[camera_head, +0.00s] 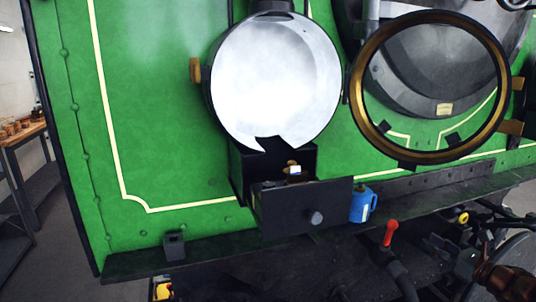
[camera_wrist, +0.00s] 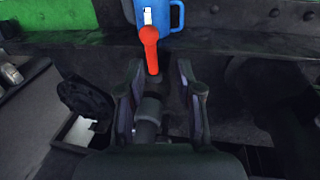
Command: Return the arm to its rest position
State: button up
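My gripper (camera_wrist: 160,85) shows in the wrist view with its two dark fingers apart. Nothing is clamped between them. The lower end of a red-handled dark hose or lever (camera_wrist: 150,50) appears between and beyond the fingertips; I cannot tell whether they touch it. The red handle also shows in the head view (camera_head: 390,233), upright at the bottom right of centre. A blue mug (camera_wrist: 172,16) stands behind the red handle in the wrist view. I cannot clearly make out my gripper in the head view.
The green tram front carries a round white-faced lamp (camera_head: 275,85) and an open brass-rimmed ring (camera_head: 366,104). Below the lamp a dark drawer (camera_head: 285,208) stands open, with a small brass and white item (camera_head: 293,169) in it. The blue mug (camera_head: 362,205) stands on the ledge (camera_head: 440,188).

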jog(key=w+a+r+m+g+h+p, duration=0.3)
jog(key=w+r+m+h, duration=0.5)
jog(key=m, duration=0.8)
jog(key=s+a+f+m+g+p, duration=0.1)
jog(key=s+a+m+g, duration=0.4)
jog(key=s, duration=0.9)
jog(key=s+a+m+g+p, duration=0.2)
jog(key=s+a+m+g, duration=0.3)
jog(key=s+a+m, duration=0.6)
jog(key=s+a+f+m+g+y+p, duration=0.1)
jog(key=s+a+m+g, duration=0.4)
jog(key=s+a, duration=1)
jog(key=s+m, duration=0.3)
jog(key=s, duration=0.1)
jog(key=shift+f+m+p, duration=0.3)
jog(key=shift+s+a, duration=0.1)
jog(key=shift+r, duration=0.15)
jog(key=shift+o, duration=0.2)
